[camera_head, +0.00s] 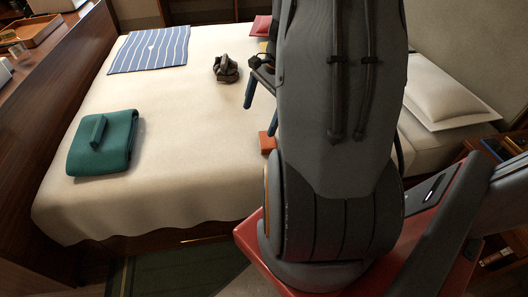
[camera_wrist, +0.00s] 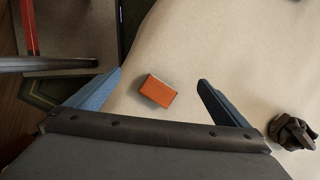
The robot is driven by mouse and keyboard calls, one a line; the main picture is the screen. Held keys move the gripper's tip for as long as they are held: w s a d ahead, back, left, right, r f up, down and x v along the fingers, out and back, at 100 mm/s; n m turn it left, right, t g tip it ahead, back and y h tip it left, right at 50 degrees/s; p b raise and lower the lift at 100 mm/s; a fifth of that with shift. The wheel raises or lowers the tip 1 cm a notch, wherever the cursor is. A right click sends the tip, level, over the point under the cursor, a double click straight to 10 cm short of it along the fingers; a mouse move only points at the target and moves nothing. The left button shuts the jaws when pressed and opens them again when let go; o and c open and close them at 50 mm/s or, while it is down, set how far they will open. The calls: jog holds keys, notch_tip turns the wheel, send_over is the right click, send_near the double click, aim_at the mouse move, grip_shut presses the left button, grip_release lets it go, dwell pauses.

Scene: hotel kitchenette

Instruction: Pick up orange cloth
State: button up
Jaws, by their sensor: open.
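The orange cloth (camera_wrist: 157,91) shows in the wrist view as a small folded block on the pale bed cover, between and beyond my two blue fingertips. In the head view only its left part (camera_head: 267,142) shows; my arm hides the rest. My gripper (camera_wrist: 160,88) is open and empty, its fingers spread wide to either side of the cloth's position. In the head view my gripper (camera_head: 258,97) is partly hidden behind my arm. Whether the fingers are level with the cloth or above it, I cannot tell.
The bed (camera_head: 185,190) holds a folded green cloth (camera_head: 103,143), a blue striped cloth (camera_head: 150,50) and a dark crumpled item (camera_head: 226,68), which also shows right in the wrist view (camera_wrist: 291,132). A pillow (camera_head: 445,97) lies at right. Bare cover lies around the orange cloth.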

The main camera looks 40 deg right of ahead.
aim_at(268, 139)
jog(key=d+f+m+t+b, duration=0.1)
jog(key=d+f+m+b, duration=0.2)
jog(key=d+f+m, duration=0.35)
jog(key=shift+n+y, duration=0.3)
jog(key=shift+n, duration=0.25)
jog(key=x, duration=0.5)
jog(key=d+x, duration=0.1)
jog(key=x, duration=0.1)
jog(key=shift+s+a+f, duration=0.1)
jog(key=shift+s+f, duration=0.15)
jog(key=shift+f, duration=0.15)
jog(key=c, duration=1.1)
notch_tip(268, 139, up, 10)
jog(key=shift+r+p, duration=0.1)
jog(key=shift+p, duration=0.25)
